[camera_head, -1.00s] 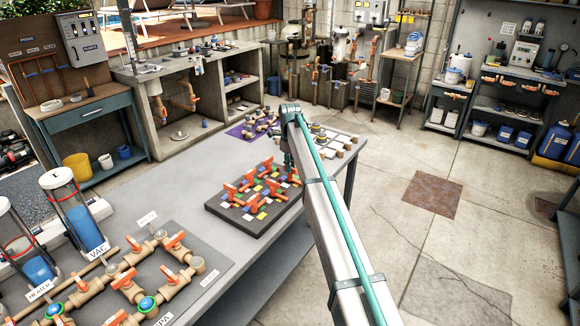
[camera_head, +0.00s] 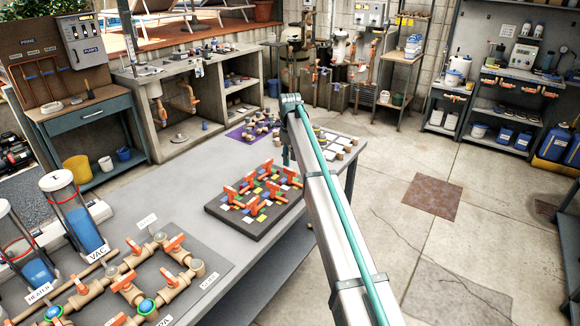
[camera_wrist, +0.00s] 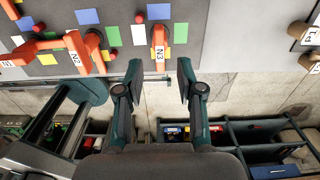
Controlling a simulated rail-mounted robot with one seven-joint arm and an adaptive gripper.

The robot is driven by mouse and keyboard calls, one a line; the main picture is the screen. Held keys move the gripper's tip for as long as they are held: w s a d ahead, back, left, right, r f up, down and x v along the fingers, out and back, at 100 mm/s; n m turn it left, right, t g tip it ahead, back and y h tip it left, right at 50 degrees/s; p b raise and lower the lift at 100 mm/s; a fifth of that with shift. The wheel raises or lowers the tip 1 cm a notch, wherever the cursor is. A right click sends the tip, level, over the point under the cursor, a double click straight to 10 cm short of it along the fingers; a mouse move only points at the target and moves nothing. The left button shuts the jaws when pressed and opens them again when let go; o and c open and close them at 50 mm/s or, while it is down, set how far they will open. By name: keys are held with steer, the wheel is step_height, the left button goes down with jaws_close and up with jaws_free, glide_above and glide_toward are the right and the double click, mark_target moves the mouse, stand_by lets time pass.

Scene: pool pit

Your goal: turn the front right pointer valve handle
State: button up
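A dark board (camera_head: 243,232) on the grey bench carries several orange pointer valve handles among coloured squares. In the wrist view, an orange handle labelled N3 (camera_wrist: 159,42) stands at the board's lower right, ahead of the gap between my fingertips. Handle N2 (camera_wrist: 78,50) is to its left. My gripper (camera_wrist: 159,78) is open and empty, with one finger on either side of N3's line. It looks apart from the handle. In the head view, my gripper (camera_head: 287,157) is at the board's far right end, partly hidden by my arm.
A pipe board with orange-handled valves (camera_head: 130,285) lies at the near left of the bench. A purple mat (camera_head: 244,133) and a white-squared tray (camera_head: 335,143) lie beyond the dark board. The bench edge runs close to the right.

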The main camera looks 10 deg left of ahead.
step_height(320, 180, up, 7)
steer(key=shift+r, duration=0.2)
stand_by(0.3)
